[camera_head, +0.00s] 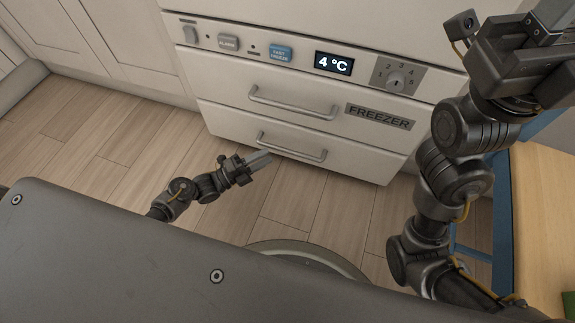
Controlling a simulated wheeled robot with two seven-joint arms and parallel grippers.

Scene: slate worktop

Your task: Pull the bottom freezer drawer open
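The bottom freezer drawer (349,161) is a white front low on the freezer, and it looks shut, in line with the drawer above. Its grey bar handle (292,147) runs across the front. My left gripper (264,159) is just in front of and below the handle's left part, over the floor in the picture. Its pale fingers point toward the handle; I cannot tell whether they touch it or how far apart they are. My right arm is raised at the right, and its gripper's fingertips are not clearly visible.
The upper drawer (229,94) has its own handle (293,104) and a FREEZER label (380,117). A control panel (283,42) reading 4 °C is above. White cabinets (120,45) stand left. A wooden surface with blue edging (545,195) is at right. Wood floor (110,150) is clear.

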